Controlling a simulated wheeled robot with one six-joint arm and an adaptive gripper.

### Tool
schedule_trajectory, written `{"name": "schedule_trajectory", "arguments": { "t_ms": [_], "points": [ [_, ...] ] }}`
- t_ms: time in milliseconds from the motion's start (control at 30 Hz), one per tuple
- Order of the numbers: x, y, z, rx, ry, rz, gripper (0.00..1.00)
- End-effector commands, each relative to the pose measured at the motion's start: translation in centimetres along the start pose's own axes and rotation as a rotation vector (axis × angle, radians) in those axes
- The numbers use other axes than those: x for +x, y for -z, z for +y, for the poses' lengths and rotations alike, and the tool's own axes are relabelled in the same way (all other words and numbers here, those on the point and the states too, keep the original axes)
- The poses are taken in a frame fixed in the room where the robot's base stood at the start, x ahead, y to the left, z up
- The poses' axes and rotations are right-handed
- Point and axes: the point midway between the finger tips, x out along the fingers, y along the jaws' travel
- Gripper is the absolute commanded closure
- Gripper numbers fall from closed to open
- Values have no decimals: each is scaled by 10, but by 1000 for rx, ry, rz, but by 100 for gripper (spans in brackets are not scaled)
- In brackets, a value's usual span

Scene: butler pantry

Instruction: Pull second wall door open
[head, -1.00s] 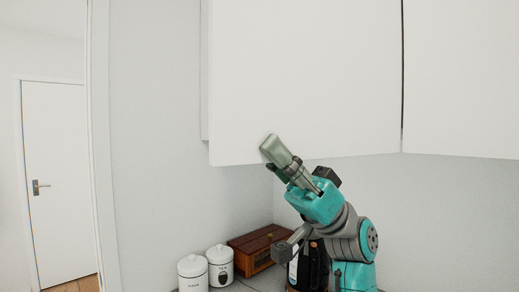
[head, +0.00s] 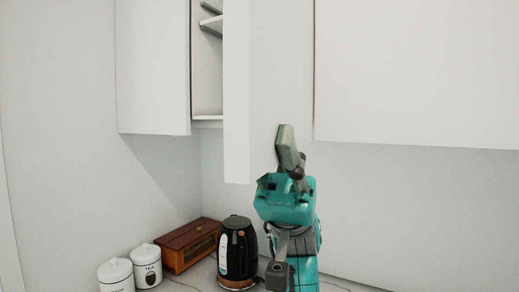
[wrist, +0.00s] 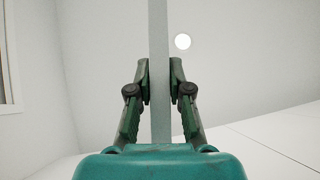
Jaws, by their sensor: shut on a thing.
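The second wall door (head: 266,75) is a plain white panel. In the head view it stands swung out from its cabinet, with the opening and shelves (head: 208,70) showing at its left. In the wrist view the door's thin edge (wrist: 159,35) runs between the two fingers of my gripper (wrist: 159,82), one finger on each side. My gripper is shut on the door. In the head view, the finger behind the panel is hidden.
A closed wall door (head: 153,65) is at the left and another (head: 415,70) at the right. Below are a black kettle (head: 238,255), a wooden box (head: 190,245) and white canisters (head: 146,265) on the counter. Open air lies left of the door.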

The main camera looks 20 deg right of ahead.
Motion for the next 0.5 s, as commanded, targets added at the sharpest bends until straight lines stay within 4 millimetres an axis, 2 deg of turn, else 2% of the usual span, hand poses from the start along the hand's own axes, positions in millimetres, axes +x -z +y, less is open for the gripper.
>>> {"name": "schedule_trajectory", "arguments": {
  "t_ms": [267, 300, 400, 500],
  "points": [
    [0, 2, 0, 1, -1, 5, 100],
    [0, 2, 0, 0, -1, 5, 79],
    [0, 1, 0, 0, -1, 4, 56],
    [0, 1, 0, 0, -1, 3, 56]
  ]
}}
